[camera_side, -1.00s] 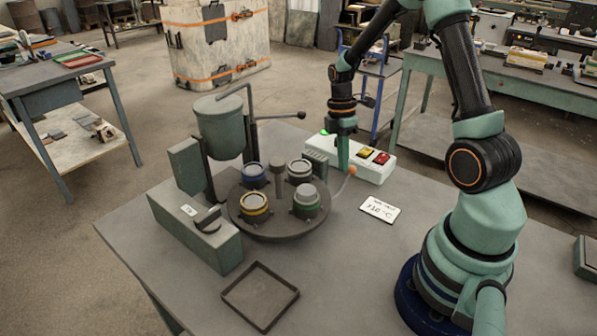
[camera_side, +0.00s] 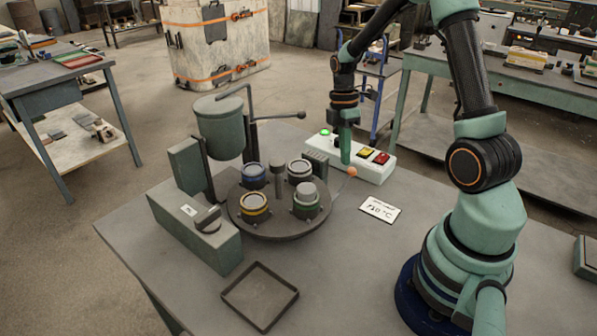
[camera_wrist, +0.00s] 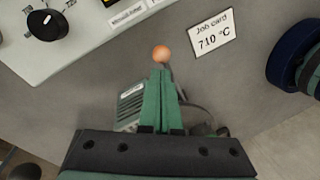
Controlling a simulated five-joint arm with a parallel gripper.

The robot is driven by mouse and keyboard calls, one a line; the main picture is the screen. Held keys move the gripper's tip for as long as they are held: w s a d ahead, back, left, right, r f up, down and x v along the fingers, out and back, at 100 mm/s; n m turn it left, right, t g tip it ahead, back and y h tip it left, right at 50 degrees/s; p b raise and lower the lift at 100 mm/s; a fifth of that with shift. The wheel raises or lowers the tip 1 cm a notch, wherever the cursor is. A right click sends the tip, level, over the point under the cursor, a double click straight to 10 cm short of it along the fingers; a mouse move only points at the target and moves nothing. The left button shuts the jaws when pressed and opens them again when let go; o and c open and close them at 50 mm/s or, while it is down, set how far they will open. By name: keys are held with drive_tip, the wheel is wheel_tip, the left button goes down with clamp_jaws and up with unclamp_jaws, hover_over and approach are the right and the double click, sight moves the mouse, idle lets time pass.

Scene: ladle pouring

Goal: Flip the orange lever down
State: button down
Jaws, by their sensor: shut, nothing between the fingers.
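The orange lever shows as an orange ball knob (camera_side: 351,171) just in front of the white control box, beside the turntable; it also shows in the wrist view (camera_wrist: 161,53). Its stem is mostly hidden, and I cannot tell its exact tilt. My gripper (camera_side: 345,160) points down, with its green fingers shut and empty. The fingertips are very close to the knob, just behind and left of it in the side view. In the wrist view the knob appears right beyond the fingertips (camera_wrist: 161,72); I cannot tell whether they touch.
The white control box (camera_side: 383,174) has green, yellow and red buttons. A job card (camera_side: 381,209) reading 710 °C lies to the right. The turntable (camera_side: 278,229) with several cups and the hanging ladle (camera_side: 219,127) stand left. An empty tray (camera_side: 260,296) lies in front.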

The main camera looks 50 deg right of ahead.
drive_tip(key=w+d+r, duration=0.1)
drive_tip(key=d+r, duration=0.2)
drive_tip(key=r, duration=0.6)
drive_tip(key=shift+w+d, duration=0.15)
drive_tip(key=shift+d, duration=0.1)
drive_tip(key=shift+r, duration=0.15)
drive_tip(key=s+a+r+m+t, duration=0.2)
drive_tip(key=a+m, duration=0.2)
drive_tip(key=a, duration=0.3)
drive_tip(key=s+a+r+m+t, duration=0.1)
drive_tip(key=a+r+m+t, duration=0.2)
drive_tip(key=a, duration=0.4)
drive_tip(key=s+a+r+m+t+h, duration=0.1)
drive_tip(key=s+a+r+m+t, duration=0.1)
drive_tip(key=a, duration=0.5)
drive_tip(key=r+m, duration=0.1)
drive_tip(key=m, duration=0.1)
drive_tip(key=shift+s+m+t, duration=0.3)
drive_tip(key=shift+m, duration=0.1)
